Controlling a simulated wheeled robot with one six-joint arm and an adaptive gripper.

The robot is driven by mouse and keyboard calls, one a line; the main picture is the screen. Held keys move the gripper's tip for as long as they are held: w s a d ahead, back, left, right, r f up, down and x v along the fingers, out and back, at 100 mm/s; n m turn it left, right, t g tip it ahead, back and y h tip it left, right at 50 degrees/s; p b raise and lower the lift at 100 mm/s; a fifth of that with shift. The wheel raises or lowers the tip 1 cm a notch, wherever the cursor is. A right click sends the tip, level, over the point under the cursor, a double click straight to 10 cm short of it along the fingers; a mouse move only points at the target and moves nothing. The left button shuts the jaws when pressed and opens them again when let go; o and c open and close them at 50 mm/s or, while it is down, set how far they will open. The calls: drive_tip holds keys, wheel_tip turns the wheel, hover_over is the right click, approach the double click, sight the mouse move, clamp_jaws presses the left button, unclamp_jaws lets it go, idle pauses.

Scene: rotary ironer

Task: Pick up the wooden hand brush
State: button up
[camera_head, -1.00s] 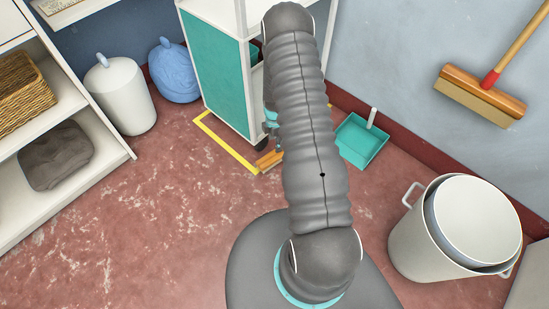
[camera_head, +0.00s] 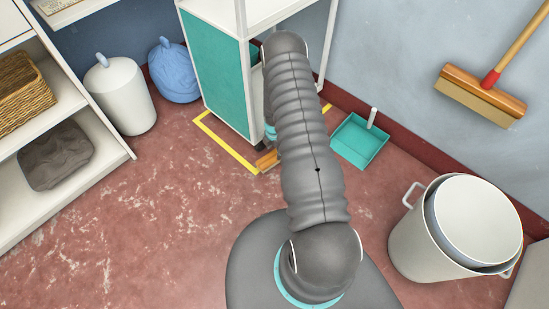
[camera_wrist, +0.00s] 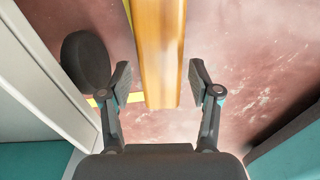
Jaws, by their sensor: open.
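The wooden hand brush shows in the wrist view as a long, smooth orange-brown wooden piece (camera_wrist: 158,55). It runs from the top edge down to between the two fingers. My gripper (camera_wrist: 160,80) is open, with one finger on each side of the wood and a visible gap on both sides. I cannot tell how far above the wood the fingers are. In the head view, a small part of the brush (camera_head: 266,160) shows on the floor by the cart's foot. My arm hides the rest of it, and the gripper is mostly hidden there.
A white and teal cart (camera_head: 217,75) stands close beside the brush. A dark round wheel (camera_wrist: 85,60) is left of my fingers. Yellow floor tape (camera_head: 227,143) runs around the cart. A teal dustpan (camera_head: 359,143) lies right of my arm. Open floor lies left and in front.

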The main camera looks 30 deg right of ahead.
sight(274, 155)
drive_tip(key=shift+f, duration=2.5)
drive_tip(key=c, duration=0.9)
drive_tip(key=shift+c, duration=0.2)
drive_tip(key=shift+r, duration=0.5)
drive_tip(key=r, duration=0.3)
drive_tip(key=shift+s+d+r, duration=0.15)
drive_tip(key=shift+d+r, duration=0.1)
drive_tip(key=shift+r, duration=0.05)
drive_tip(key=s+d+r, duration=0.6)
drive_tip(key=s+d, duration=0.1)
drive_tip(key=d, duration=0.1)
drive_tip(key=shift+s+d+r, duration=0.15)
drive_tip(key=shift+r, duration=0.05)
